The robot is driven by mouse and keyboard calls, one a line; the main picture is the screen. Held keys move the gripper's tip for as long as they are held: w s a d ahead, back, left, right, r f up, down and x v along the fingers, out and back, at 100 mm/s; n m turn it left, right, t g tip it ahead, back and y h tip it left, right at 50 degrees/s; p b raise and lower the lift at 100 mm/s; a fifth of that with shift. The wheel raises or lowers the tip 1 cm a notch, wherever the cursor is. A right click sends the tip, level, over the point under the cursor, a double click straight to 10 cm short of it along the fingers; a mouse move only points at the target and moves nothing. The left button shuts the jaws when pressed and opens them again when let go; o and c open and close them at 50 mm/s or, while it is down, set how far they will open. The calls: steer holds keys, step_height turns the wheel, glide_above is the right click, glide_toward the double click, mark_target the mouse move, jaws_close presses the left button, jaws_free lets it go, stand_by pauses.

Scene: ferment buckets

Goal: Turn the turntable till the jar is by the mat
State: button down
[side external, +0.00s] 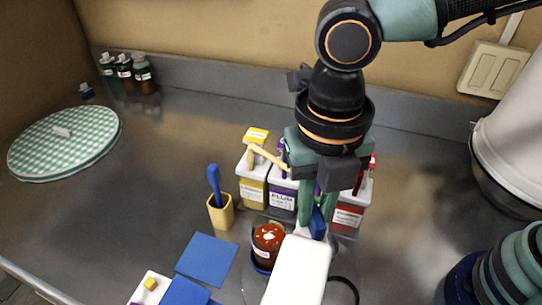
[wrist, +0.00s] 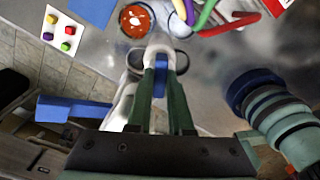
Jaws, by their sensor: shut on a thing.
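The jar (side external: 268,236) has orange-red contents and a pale label. It stands right of the flat blue mat (side external: 207,258), with a gap between them. It also shows at the top of the wrist view (wrist: 137,20). My gripper (side external: 316,222) points down, right of the jar, shut on an upright blue peg (wrist: 160,78). The turntable seems to be the low round piece under the jar and peg; a white block (side external: 298,272) in front hides most of it, so its outline is unclear.
Labelled tubs (side external: 283,195) stand close behind the jar. A yellow cup (side external: 221,213) with a blue-handled tool is to the left. A white tray with coloured cubes (wrist: 62,32) lies near the mat. A green-checked round board (side external: 65,143) and bottles (side external: 144,76) are farther off.

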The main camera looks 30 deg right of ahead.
steer(key=shift+r+n, duration=0.1)
steer(key=shift+n, duration=1.4)
steer(key=c, duration=0.8)
jaws_free()
step_height(320, 180, up, 12)
